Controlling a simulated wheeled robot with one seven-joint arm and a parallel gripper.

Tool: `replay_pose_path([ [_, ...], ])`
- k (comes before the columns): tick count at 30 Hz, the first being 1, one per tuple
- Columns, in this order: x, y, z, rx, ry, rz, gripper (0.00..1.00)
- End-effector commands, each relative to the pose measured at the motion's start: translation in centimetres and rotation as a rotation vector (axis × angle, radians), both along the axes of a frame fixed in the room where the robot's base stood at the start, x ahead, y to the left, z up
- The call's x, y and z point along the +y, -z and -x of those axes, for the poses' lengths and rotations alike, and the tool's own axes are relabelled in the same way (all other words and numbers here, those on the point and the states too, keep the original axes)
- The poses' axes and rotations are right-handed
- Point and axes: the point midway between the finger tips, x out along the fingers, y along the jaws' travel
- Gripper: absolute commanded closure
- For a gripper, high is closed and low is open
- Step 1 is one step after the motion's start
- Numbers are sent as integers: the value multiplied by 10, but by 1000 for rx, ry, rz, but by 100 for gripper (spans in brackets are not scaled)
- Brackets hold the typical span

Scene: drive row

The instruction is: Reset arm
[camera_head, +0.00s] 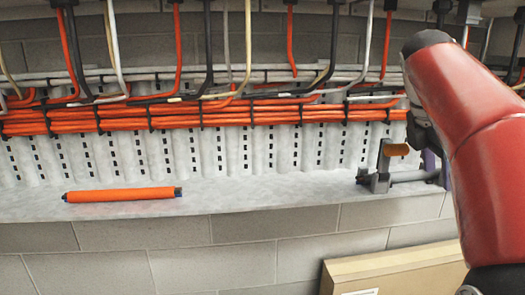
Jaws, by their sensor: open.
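My red arm (485,130) reaches up the right side of the view, with a dark joint at its top left. An orange rod (120,195) with dark ends lies flat on the pale ledge (260,195) at the left, apart from my arm.
Orange cable bundles (250,113) run along the wall. Several cables hang above. A cardboard box (395,271) stands below. The ledge's middle is clear.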

Motion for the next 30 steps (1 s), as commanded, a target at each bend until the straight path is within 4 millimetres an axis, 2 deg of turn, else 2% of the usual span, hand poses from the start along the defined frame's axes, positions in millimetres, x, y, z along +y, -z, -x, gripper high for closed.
replay_pose_path([
  [5, 22, 14, 12, -93, 112, -39, 53],
  [11, 54, 42, 33, -238, 309, -126, 53],
  [14, 77, 66, 52, -336, 464, -209, 53],
  [21, 135, 156, 115, -539, 977, -512, 53],
  [24, 150, 190, 136, -573, 1171, -623, 53],
  [27, 160, 216, 152, -586, 1314, -700, 53],
  [30, 165, 230, 160, -591, 1398, -743, 53],
])
